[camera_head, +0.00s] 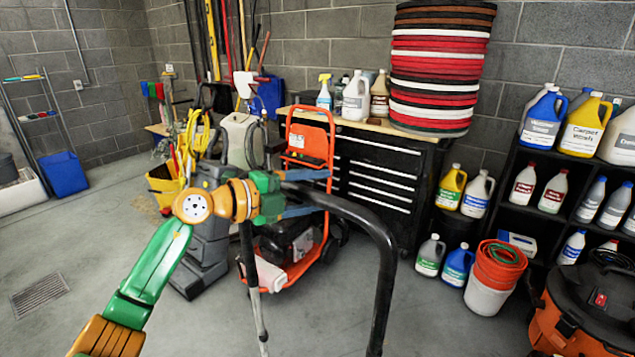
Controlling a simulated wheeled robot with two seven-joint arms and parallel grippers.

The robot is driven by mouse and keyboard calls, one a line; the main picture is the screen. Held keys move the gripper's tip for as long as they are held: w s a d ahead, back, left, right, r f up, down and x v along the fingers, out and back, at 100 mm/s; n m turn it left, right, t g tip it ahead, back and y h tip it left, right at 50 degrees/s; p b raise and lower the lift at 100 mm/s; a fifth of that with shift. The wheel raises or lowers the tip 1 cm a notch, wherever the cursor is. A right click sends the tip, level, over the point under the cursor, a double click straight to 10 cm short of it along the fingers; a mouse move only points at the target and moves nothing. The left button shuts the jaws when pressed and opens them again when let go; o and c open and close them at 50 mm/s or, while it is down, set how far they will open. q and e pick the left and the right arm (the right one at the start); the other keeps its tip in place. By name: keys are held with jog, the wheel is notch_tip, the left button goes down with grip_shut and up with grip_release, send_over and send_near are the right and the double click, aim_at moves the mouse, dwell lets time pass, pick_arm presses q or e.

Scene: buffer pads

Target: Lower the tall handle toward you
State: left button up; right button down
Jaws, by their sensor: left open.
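The tall handle (388,250) is a black tube standing upright in the foreground. Its top bar runs left from a rounded bend, and its right leg drops out of the bottom of the frame. My left gripper (308,193) is at the left part of the top bar. Its blue fingers are open, one above and one below the bar in the picture. I cannot tell whether they touch it. The gripper's body hides the bar's left end. The handle's base is out of view. My right gripper is not in view.
An orange hand-truck-like frame (309,140) stands behind the handle, before a black tool chest (385,165) with a pile of round pads (435,70). Bottle shelves (560,220) and an orange-black machine (585,315) stand right. Grey floor (130,225) is clear at left.

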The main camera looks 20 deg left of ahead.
pick_arm(q)
jog(key=shift+w+d+f, duration=0.15)
jog(key=shift+w+d, duration=0.1)
jog(key=shift+s+a, duration=0.15)
jog(key=c, duration=0.4)
grip_shut()
dwell(0.7)
